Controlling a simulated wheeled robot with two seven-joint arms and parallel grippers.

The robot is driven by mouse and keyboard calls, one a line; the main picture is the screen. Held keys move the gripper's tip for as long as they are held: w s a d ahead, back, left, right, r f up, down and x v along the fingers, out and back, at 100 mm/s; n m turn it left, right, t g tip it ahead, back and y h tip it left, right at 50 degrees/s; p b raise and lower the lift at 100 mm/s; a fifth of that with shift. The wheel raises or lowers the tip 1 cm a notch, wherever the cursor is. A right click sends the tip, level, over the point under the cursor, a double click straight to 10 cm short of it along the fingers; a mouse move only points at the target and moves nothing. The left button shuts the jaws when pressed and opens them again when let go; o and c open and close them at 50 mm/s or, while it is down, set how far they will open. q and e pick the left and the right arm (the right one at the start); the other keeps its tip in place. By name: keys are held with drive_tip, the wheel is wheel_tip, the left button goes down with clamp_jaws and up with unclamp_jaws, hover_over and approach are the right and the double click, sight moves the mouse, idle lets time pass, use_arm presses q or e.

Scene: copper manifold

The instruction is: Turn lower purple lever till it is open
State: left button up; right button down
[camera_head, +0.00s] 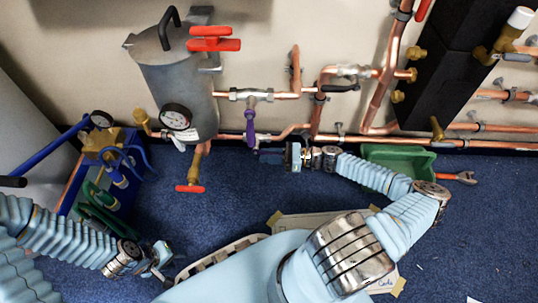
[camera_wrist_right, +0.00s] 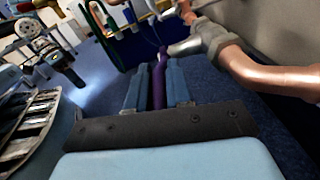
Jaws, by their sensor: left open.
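A purple lever hangs down below a valve (camera_head: 250,95) on the upper copper pipe, to the right of the grey tank. The lower purple lever (camera_wrist_right: 160,80) lies lengthwise between the two blue fingers of my right gripper (camera_wrist_right: 157,88) in the right wrist view. Its far end is by a metal fitting (camera_wrist_right: 188,45). In the head view, my right gripper (camera_head: 271,155) is just below the lower pipe and hides most of this lever. I cannot tell whether its fingers press on the lever. My left gripper (camera_head: 162,262) is open and empty above the blue floor at lower left.
The grey tank (camera_head: 177,88) with a gauge and red handles stands left of the levers. A blue crate (camera_head: 118,200) with tools is at left. A green tray (camera_head: 400,158) lies behind my right arm. Copper pipes run close to my right gripper. The blue floor below is mostly clear.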

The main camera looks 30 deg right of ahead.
drive_tip(key=r+p, duration=0.1)
drive_tip(key=p, duration=0.2)
drive_tip(key=shift+h, duration=0.3)
drive_tip(key=shift+g, duration=0.3)
drive_tip(key=shift+f, duration=0.25)
drive_tip(key=c, duration=1)
unclamp_jaws()
drive_tip(key=shift+c, duration=0.2)
drive_tip(key=shift+d, duration=0.15)
